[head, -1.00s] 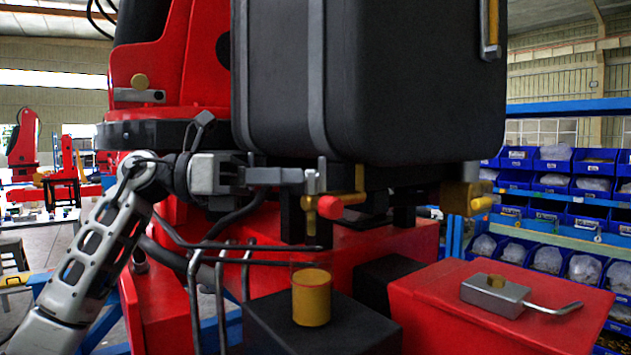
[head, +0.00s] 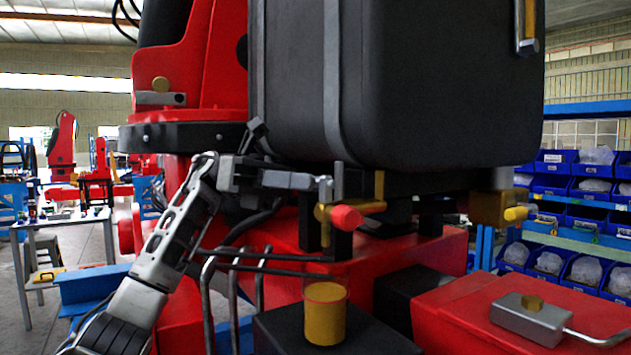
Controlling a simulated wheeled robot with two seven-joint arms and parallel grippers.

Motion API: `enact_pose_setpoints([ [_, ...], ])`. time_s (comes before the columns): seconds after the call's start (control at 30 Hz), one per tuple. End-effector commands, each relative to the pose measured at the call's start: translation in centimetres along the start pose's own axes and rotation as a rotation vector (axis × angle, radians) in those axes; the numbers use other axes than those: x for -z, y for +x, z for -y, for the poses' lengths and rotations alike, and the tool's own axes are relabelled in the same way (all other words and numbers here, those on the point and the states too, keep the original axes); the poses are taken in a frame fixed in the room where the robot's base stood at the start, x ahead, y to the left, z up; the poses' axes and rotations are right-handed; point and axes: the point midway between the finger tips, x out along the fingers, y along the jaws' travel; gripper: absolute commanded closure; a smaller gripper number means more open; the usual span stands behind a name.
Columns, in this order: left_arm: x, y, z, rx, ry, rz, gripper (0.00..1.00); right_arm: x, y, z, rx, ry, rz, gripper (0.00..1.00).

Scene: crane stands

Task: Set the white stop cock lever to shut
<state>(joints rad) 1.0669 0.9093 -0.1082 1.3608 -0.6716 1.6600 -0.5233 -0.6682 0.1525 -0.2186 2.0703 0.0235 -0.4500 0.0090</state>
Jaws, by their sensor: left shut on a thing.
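My left gripper (head: 331,188) is shut at a brass stop cock (head: 322,213) under the black tank (head: 430,80). What lies between its fingers is small and mostly hidden. A red-ended part (head: 346,218) of this stop cock points toward me, just below the fingertips. No lever that is clearly white shows; I cannot tell whether the gripped part is it. A second brass stop cock (head: 490,208) with a yellow end (head: 515,213) sits further right under the tank. My right gripper is not in view.
A cup of amber liquid (head: 325,313) stands on a black block (head: 275,335) below the first stop cock. A grey box with a bent rod (head: 530,316) lies on a red block at the right. Bent grey pipes (head: 233,285) rise near my left arm.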

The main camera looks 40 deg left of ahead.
Motion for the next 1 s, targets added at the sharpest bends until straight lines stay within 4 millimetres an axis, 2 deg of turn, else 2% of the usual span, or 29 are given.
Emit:
enact_pose_setpoints([
  [0.33, 0.1, 0.1, 0.0, 0.006, -0.003, -0.004, 1.00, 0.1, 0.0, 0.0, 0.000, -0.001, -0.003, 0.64],
  [0.37, 0.1, 0.1, 0.0, 0.006, -0.003, -0.004, 0.80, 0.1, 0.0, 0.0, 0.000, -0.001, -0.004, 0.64],
  [0.43, 0.1, 0.1, 0.0, 0.006, -0.003, -0.004, 0.60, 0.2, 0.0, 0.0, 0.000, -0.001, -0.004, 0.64],
  [0.77, 0.0, -0.1, 0.0, 0.004, -0.001, -0.002, 0.60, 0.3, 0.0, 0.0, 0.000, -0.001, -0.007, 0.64],
  [0.87, 0.0, -1.0, -0.1, 0.002, -0.001, -0.001, 0.60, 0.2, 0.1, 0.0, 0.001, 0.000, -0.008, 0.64],
  [1.0, -0.1, -3.6, -0.1, 0.000, -0.001, 0.002, 0.60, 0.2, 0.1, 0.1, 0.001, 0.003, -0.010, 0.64],
])
